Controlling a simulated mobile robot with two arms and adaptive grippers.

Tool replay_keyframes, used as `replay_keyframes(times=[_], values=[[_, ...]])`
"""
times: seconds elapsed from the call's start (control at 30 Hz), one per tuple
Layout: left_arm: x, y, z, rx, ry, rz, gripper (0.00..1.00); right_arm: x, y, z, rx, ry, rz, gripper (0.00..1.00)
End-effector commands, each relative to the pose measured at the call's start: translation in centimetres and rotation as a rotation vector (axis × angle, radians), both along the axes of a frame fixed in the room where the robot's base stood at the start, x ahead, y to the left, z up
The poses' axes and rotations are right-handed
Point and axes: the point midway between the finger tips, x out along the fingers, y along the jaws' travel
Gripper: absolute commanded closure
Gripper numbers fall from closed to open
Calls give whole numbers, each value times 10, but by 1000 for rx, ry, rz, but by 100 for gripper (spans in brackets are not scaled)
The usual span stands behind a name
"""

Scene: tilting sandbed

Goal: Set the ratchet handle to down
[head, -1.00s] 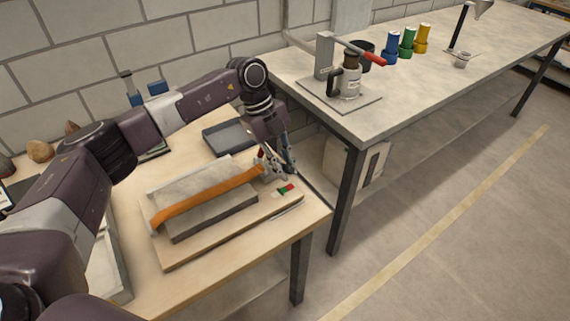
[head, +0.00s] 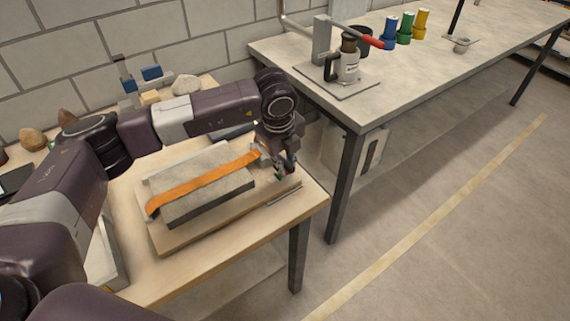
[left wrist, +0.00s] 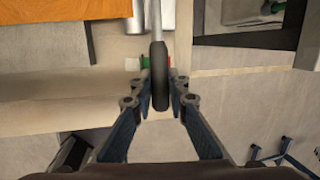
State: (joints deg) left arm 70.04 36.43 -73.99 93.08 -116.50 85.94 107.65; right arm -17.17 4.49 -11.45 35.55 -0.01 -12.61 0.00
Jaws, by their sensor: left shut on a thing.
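The ratchet handle shows in the left wrist view as a black grip (left wrist: 160,75) on a metal rod. My left gripper (left wrist: 161,82) is shut on this grip, one finger on each side. In the head view my left gripper (head: 280,172) is low at the right end of the board, and it and the wrist hide most of the ratchet. A green mark (left wrist: 145,62) shows beside the grip. An orange strap (head: 200,185) runs over a grey slab (head: 210,208) to the ratchet. My right gripper is not in view.
The slab lies on a wooden board (head: 168,243) on a wooden table (head: 190,276). A higher grey bench (head: 400,85) stands at the right with a press (head: 322,42) and several coloured bottles. Floor is clear in front.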

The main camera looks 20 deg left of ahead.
Motion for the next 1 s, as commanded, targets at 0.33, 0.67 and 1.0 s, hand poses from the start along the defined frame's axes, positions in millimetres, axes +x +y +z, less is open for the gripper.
replay_keyframes(times=[0.33, 0.67, 1.0], values=[[-3, -1, -5, 2, 8, -4, 76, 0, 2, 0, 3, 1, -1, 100], [-2, 0, -3, 1, 6, -2, 67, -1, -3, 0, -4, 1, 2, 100], [-11, -1, 42, 0, 2, -3, 67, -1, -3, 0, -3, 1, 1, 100]])
